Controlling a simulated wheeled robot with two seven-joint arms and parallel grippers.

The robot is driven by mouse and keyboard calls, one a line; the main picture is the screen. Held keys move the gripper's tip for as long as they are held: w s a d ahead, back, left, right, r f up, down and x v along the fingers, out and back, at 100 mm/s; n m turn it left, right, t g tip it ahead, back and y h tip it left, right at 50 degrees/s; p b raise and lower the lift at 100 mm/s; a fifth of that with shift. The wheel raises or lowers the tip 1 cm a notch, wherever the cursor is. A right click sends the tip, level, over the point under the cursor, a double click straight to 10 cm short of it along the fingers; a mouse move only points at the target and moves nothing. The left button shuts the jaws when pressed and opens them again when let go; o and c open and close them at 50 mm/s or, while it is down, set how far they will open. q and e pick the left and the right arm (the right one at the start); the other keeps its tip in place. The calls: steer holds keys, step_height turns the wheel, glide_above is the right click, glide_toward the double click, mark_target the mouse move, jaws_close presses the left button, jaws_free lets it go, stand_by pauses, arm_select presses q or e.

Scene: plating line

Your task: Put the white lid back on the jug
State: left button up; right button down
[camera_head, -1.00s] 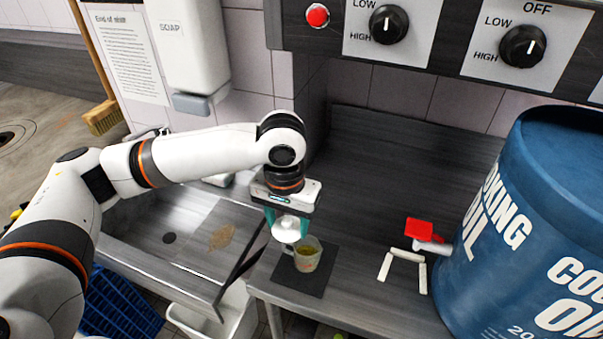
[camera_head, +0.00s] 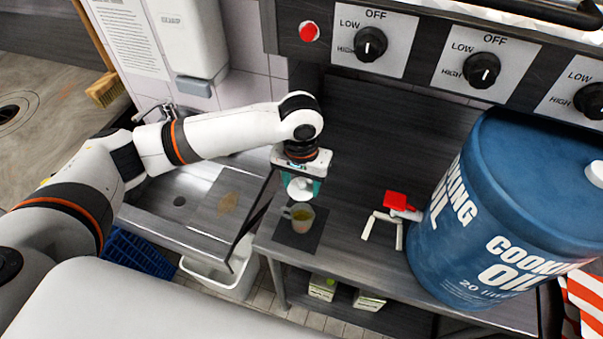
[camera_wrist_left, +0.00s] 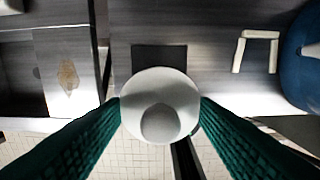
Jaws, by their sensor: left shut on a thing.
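The white lid (camera_head: 300,188) is round and is held between the green fingers of my left gripper (camera_head: 302,182). In the left wrist view the lid (camera_wrist_left: 160,105) fills the space between the fingertips of my left gripper (camera_wrist_left: 160,112). In the left wrist view the lid hides the jug. My right gripper is not in view.
A large blue cooking oil drum (camera_head: 480,230) stands on the right. A sink (camera_head: 190,205) is at the left. The counter behind the jug is clear.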

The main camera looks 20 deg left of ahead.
mark_target(301, 191)
arm_select(q)
steer(key=shift+f, duration=1.95)
steer(key=shift+f+b, duration=0.8)
steer(key=shift+b, duration=0.05)
steer(key=shift+f+b, duration=1.85)
steer(key=shift+f, duration=0.3)
steer(key=shift+f+p, duration=0.1)
steer(key=shift+p, duration=0.5)
